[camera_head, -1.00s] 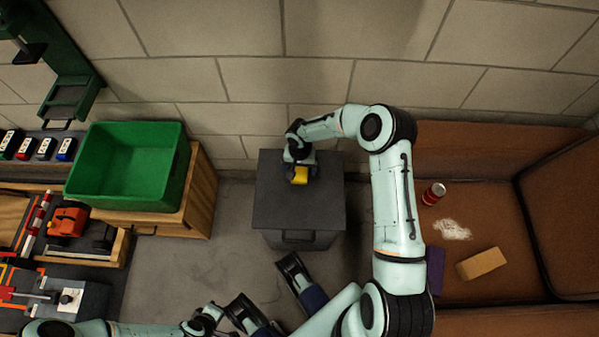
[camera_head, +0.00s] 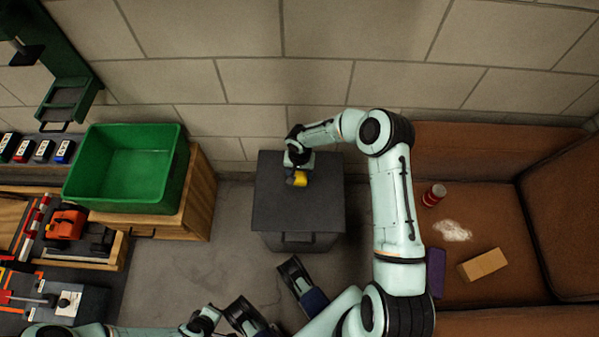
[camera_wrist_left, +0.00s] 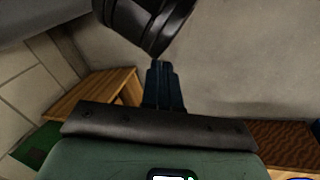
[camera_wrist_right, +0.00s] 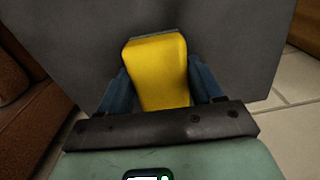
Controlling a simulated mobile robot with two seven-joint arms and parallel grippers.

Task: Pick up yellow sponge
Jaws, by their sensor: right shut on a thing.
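I cannot tell whether the sponge touches the cabinet top. My left gripper (camera_wrist_left: 163,80) is shut and empty in the left wrist view, with its blue fingertips together.
A green bin (camera_head: 125,170) stands on a wooden cabinet at left. A toy orange vehicle (camera_head: 66,224) is below it. On the brown sofa at right are a red can (camera_head: 434,195), a white spill (camera_head: 451,231), a tan block (camera_head: 482,264) and a purple block (camera_head: 435,272).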

